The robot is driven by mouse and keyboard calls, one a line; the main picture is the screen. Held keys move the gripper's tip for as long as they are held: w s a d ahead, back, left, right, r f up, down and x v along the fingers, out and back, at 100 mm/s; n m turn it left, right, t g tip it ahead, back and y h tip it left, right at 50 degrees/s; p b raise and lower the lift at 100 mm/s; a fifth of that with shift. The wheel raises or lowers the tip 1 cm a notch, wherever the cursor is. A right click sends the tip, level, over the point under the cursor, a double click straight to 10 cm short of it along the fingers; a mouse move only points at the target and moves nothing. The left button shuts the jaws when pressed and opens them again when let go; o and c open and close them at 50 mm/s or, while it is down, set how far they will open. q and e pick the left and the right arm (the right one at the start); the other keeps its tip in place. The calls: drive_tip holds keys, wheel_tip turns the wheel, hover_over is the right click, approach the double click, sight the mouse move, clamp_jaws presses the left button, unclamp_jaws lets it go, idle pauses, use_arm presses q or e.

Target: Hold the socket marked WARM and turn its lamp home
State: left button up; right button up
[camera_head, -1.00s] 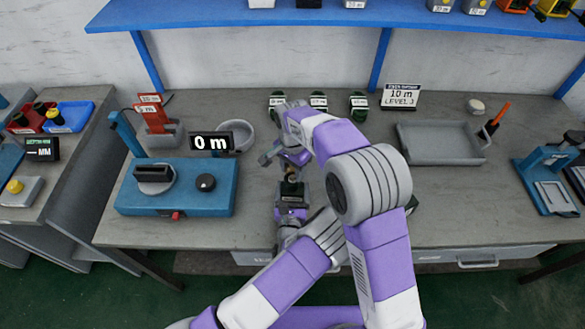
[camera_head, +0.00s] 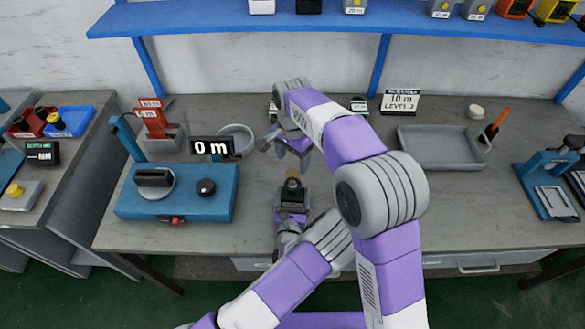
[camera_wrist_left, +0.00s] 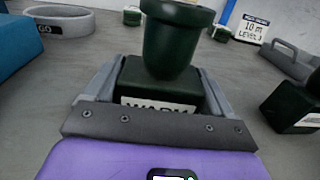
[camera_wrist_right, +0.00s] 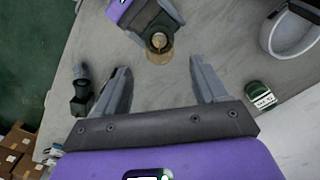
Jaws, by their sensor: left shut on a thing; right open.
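The socket marked WARM (camera_wrist_left: 158,104) is a dark green block with a green cup on top. My left gripper (camera_head: 291,203) is shut on its block and holds it upright above the bench's front part. A brass-coloured lamp (camera_wrist_right: 159,42) stands in the cup; its top shows in the head view (camera_head: 293,179). How deep it sits cannot be told. My right gripper (camera_wrist_right: 157,78) is open and empty. It hangs behind and above the lamp in the head view (camera_head: 287,153), apart from it.
Green sockets, one at the back (camera_head: 358,104), are partly hidden by my right arm. A dark green block (camera_wrist_left: 292,108) lies right of the held socket. A blue test unit (camera_head: 205,212) and grey bowl (camera_head: 237,138) are left, a grey tray (camera_head: 440,148) right.

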sight(292, 171)
use_arm(q)
drive_tip(key=shift+r, duration=0.1)
use_arm(e)
drive_tip(key=shift+r, duration=2.4)
use_arm(q)
drive_tip(key=o, duration=0.9)
drive_tip(key=shift+c, duration=0.2)
